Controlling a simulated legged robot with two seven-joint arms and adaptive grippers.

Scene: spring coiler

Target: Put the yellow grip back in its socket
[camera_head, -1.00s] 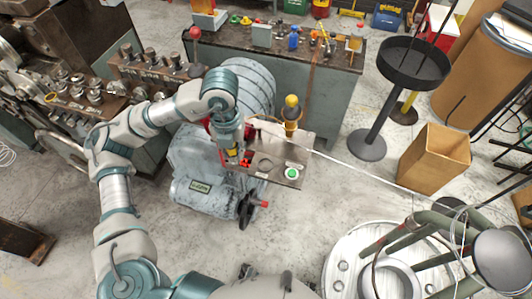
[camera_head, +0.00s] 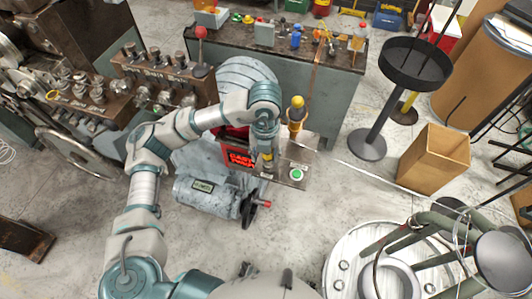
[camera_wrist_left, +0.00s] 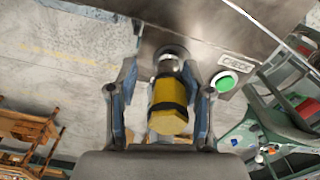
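The yellow grip (camera_wrist_left: 168,105) has a dark band and a pale metal end, and stands between the fingers of my left gripper (camera_wrist_left: 160,75) in the wrist view. Gaps show beside it, wider on the left, so the fingers look open around it. The metal end points at a dark round socket (camera_wrist_left: 172,51) in the panel; I cannot tell how deep it sits. In the head view my left gripper (camera_head: 266,160) is over the panel (camera_head: 283,183), where it hides the socket and most of the grip. My right gripper is not in view.
A green button (camera_head: 297,174) lies just right of the gripper. A yellow-topped upright handle (camera_head: 296,108) stands behind it. A red sign (camera_head: 240,159) is at its left. The grey motor (camera_head: 205,190) is below, and a long thin wire runs off right.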

